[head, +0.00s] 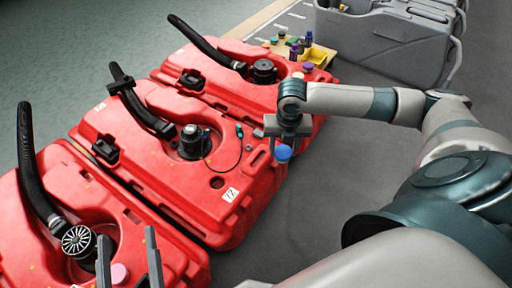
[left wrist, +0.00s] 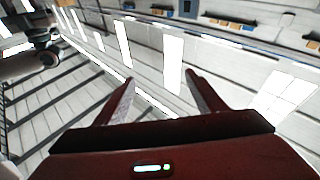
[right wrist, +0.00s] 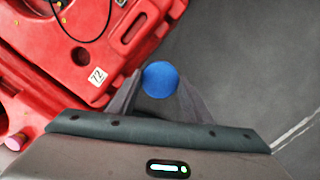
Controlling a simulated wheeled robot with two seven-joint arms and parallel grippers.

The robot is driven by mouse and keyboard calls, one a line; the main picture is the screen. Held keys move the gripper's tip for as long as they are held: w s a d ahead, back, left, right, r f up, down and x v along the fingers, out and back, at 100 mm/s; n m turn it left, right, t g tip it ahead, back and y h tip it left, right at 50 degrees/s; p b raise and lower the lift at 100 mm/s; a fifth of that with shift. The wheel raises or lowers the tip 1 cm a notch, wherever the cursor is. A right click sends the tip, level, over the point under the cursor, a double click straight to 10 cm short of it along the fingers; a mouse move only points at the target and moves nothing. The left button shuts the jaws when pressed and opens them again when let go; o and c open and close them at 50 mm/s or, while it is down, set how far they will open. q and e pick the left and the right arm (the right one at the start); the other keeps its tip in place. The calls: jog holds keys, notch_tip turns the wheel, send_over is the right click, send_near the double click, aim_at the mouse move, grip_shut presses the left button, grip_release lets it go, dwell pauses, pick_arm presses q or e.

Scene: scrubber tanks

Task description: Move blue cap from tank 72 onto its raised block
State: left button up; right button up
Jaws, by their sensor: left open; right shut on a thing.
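Tank 72 (head: 235,165) is the middle red tank, with a white label that reads 72 in the right wrist view (right wrist: 97,76). The blue cap (right wrist: 160,79) is between the fingertips of my right gripper (right wrist: 160,88). In the head view the blue cap (head: 283,152) hangs below that gripper, beside the right edge of tank 72, over the grey floor in the wrist view. My left gripper (head: 128,262) is open and empty in front of the nearest red tank, with its fingers pointing up. I cannot tell which raised block belongs to the blue cap.
A nearer red tank (head: 80,200) and a farther one (head: 225,85) flank tank 72. Black hoses rise from all three. A pink cap (head: 119,273) shows by my left fingers. A board with small coloured pieces and a yellow tray (head: 318,56) lies beyond, before a grey machine (head: 385,45).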

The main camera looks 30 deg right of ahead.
pick_arm(q)
notch_tip(320, 180, up, 8)
jog(key=s+a+t+h+b, duration=0.1)
jog(key=s+a+t+b, duration=0.1)
jog(key=t, duration=0.3)
jog(key=shift+a+r+t+b, duration=0.25)
jog(key=shift+a+t+b, duration=0.15)
jog(key=shift+b, duration=0.25)
pick_arm(e)
jog(key=w+a+f, duration=0.4)
jog(key=w+f, duration=0.2)
jog(key=w, duration=0.4)
jog(key=shift+a+f, duration=0.3)
jog(key=shift+f, duration=0.05)
jog(key=shift+f, duration=0.1)
